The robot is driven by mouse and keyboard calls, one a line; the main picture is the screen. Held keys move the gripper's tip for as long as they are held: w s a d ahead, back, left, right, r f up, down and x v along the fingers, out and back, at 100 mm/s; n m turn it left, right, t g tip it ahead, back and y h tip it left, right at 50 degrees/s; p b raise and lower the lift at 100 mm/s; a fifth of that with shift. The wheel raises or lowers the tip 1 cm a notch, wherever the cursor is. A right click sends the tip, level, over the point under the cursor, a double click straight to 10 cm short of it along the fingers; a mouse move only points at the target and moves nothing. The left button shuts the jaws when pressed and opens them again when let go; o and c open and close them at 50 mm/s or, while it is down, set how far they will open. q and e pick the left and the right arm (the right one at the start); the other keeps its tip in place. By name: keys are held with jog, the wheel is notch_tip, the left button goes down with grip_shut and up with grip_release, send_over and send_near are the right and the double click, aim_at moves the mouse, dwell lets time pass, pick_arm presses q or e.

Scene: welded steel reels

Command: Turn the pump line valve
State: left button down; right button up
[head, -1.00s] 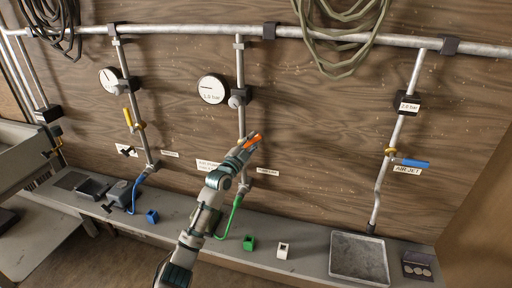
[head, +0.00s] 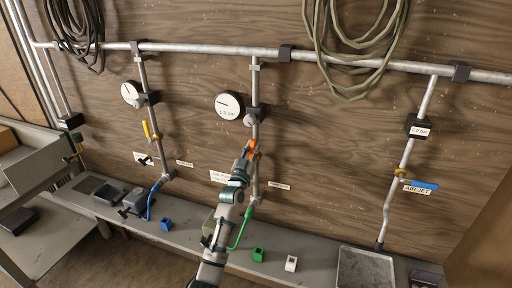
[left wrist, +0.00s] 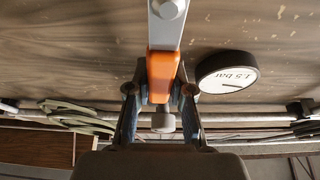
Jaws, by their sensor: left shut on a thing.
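The valve's orange-gripped lever (head: 252,148) is on the middle upright pipe (head: 256,105), below a round white gauge (head: 229,104). My left gripper (head: 247,155) is shut on the orange grip, coming up from below. In the left wrist view the orange grip (left wrist: 161,72) sits between the two fingers (left wrist: 161,92), with the grey metal lever running on beyond it. The gauge face (left wrist: 227,74) appears upside down there and reads about 1.5 bar. A wall label (head: 217,177) beside the pipe is partly hidden by my gripper. My right gripper is out of view.
A yellow-handled valve (head: 149,131) is on the left pipe and a blue-handled valve (head: 421,185) on the right pipe. Coiled hoses (head: 349,50) hang above. The bench (head: 190,232) below carries small blue, green and white blocks and a grey tray (head: 366,268).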

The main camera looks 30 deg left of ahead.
pick_arm(q)
jog(key=shift+a+f+n+y, duration=0.25)
jog(key=shift+n+y, duration=0.15)
jog(key=shift+n, duration=0.2)
jog(key=c, duration=1.2)
grip_release()
jog(key=shift+o, duration=1)
jog(key=shift+a+r, duration=0.1)
jog(key=v, duration=1.2)
